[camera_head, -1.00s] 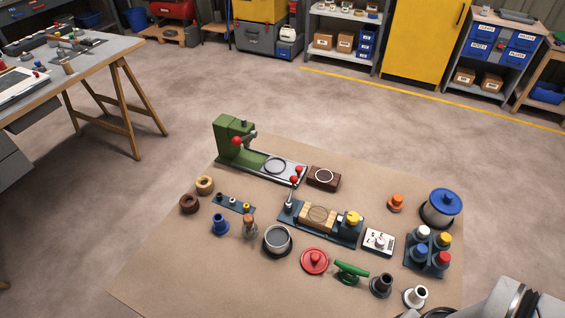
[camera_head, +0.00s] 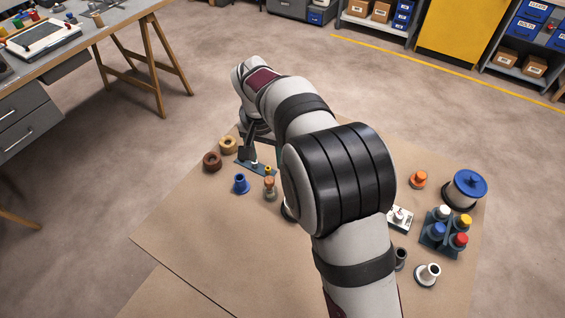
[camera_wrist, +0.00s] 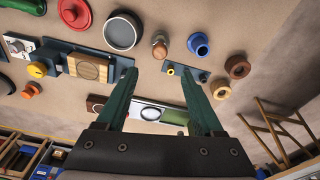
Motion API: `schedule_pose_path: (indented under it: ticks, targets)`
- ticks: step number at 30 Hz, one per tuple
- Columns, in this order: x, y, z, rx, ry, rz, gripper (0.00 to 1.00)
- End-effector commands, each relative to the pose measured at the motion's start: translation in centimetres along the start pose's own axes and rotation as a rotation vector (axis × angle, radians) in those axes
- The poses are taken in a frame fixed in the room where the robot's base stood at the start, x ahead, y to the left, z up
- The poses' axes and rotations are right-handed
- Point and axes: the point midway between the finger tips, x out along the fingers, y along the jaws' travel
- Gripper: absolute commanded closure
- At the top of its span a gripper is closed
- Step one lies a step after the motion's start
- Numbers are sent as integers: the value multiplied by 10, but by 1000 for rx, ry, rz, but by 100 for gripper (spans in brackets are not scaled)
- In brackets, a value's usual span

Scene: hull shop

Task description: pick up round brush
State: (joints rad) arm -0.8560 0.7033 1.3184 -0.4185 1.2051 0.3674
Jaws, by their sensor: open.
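What looks like the round brush, a small upright piece with a wooden top (camera_head: 269,187), stands on the brown mat left of my arm. It also shows in the wrist view (camera_wrist: 159,44), above and beyond the gap between my fingers. My gripper (camera_wrist: 160,80) is open, its two green fingers apart with nothing between them. In the head view the dark gripper (camera_head: 248,146) is partly hidden by my arm, over the far left of the mat near the dark strip. The brush is apart from both fingers.
A dark strip with small pieces (camera_wrist: 185,70) lies close by the fingertips. A blue piece (camera_wrist: 198,45) stands beside the brush, a grey round dish (camera_wrist: 123,32) on its other side. Two brown rings (camera_head: 212,161) lie nearby. My arm hides the mat's middle.

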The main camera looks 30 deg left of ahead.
Motion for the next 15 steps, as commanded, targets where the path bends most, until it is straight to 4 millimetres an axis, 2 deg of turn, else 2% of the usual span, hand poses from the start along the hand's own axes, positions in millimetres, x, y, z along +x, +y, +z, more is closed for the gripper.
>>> schedule_pose_path:
  ticks: [3, 10, 15]
  targets:
    - [33, 1, 1, 1, -4, 2, 31]
    - [67, 1, 2, 1, -2, 1, 31]
    - [101, 1, 7, 2, -1, 2, 31]
